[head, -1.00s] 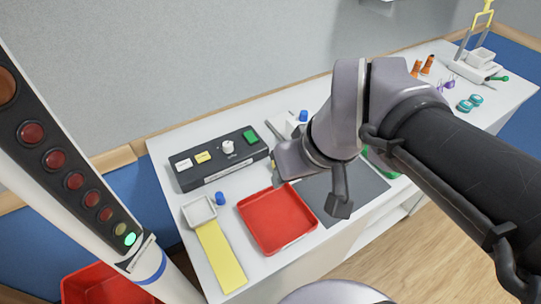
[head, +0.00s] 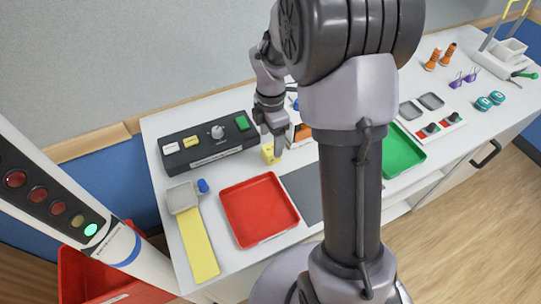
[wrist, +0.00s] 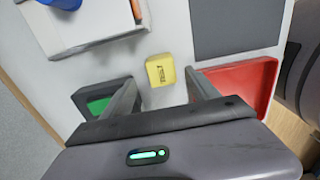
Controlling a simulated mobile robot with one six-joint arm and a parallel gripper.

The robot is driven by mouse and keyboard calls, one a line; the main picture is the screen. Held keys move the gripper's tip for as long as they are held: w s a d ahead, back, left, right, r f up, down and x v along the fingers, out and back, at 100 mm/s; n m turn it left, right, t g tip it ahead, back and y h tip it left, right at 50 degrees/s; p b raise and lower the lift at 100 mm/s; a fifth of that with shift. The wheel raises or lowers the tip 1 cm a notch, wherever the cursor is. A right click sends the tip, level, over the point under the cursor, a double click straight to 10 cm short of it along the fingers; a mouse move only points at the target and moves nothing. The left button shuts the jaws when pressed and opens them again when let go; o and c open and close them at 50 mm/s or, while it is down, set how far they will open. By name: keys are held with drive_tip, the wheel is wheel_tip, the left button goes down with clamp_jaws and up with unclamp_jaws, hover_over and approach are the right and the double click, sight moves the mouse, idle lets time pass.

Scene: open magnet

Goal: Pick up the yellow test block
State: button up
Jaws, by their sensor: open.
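The yellow test block (head: 268,155) is a small block standing on the white table, between the black control box and the red tray. It also shows in the wrist view (wrist: 160,70) with small dark print on its face. My gripper (head: 271,143) points down at the block and partly covers it in the head view. In the wrist view my gripper (wrist: 160,78) is open, one finger on each side of the block in the picture. Gaps show between block and fingers. I cannot tell how far down the fingers reach.
The red tray (head: 258,238) lies close in front of the block. The black control box (head: 207,147) with a green button is behind left. A dark grey mat (head: 305,195) lies to the right. A white box-like thing (wrist: 85,25) is near the block in the wrist view.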

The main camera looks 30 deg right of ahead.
sight(272, 148)
wheel_tip(272, 148, down, 6)
drive_tip(key=b, duration=0.2)
drive_tip(key=shift+s+r+b, duration=0.15)
drive_tip(key=shift+r+b, duration=0.1)
drive_tip(key=shift+b, duration=0.15)
drive_tip(key=shift+r, duration=0.2)
drive_tip(key=shift+c, duration=0.2)
clamp_jaws()
